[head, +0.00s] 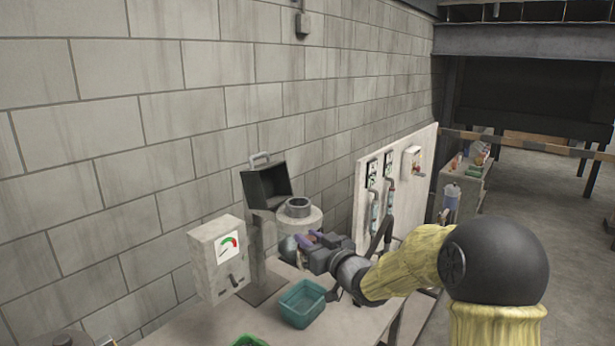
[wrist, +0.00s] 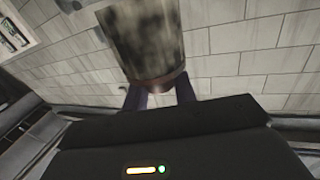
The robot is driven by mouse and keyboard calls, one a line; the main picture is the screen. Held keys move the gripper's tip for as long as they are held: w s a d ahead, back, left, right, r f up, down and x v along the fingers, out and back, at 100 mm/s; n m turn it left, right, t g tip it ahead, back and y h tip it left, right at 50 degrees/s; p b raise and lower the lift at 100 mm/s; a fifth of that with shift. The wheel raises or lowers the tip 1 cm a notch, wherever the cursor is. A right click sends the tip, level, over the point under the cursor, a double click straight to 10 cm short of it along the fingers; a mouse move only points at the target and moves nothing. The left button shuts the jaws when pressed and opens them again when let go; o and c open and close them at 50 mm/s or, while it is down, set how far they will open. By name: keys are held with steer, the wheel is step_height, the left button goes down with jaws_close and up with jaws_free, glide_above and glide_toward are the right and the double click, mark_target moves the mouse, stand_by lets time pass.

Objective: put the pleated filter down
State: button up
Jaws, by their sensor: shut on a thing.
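My gripper (head: 312,241), with purple fingers, is shut on the pleated filter and holds it up above the bench. In the wrist view the filter is a mottled grey-brown cylinder (wrist: 146,45) rising from between the purple fingers (wrist: 160,97); its top runs out of the picture. In the head view a small grey rounded part at the fingertips (head: 289,248) seems to be the filter, mostly hidden by my gripper. The gripper is in front of a pale cylindrical housing (head: 312,222) with a dark ring on top. I cannot tell whether they touch.
A teal bin (head: 302,289) stands on the bench below my gripper, and a green bin (head: 248,341) is at the bottom edge. A gauge box (head: 205,262) and an open dark lid (head: 266,186) are to the left. A panel with pipes (head: 365,205) is behind on the right.

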steer(key=s+d+f+h, duration=0.1)
steer(key=d+f, duration=0.4)
steer(key=f, duration=0.8)
steer(key=s+d+f, duration=0.1)
steer(key=d+f, duration=0.3)
steer(key=f, duration=0.9)
steer(key=s+d+f+m+t+h, duration=0.1)
steer(key=s+d+f+m+h, duration=0.1)
steer(key=s+f, duration=0.5)
steer(key=s+d+f+m+t+h, duration=0.2)
steer(key=s+d+f+m+h, duration=0.1)
steer(key=s+f+m+h, duration=0.2)
step_height(320, 180, down, 5)
steer(key=s+h, duration=0.2)
steer(key=shift+s+d, duration=0.3)
steer(key=shift+d, duration=0.05)
steer(key=shift+a+r, duration=0.1)
steer(key=shift+w, duration=0.15)
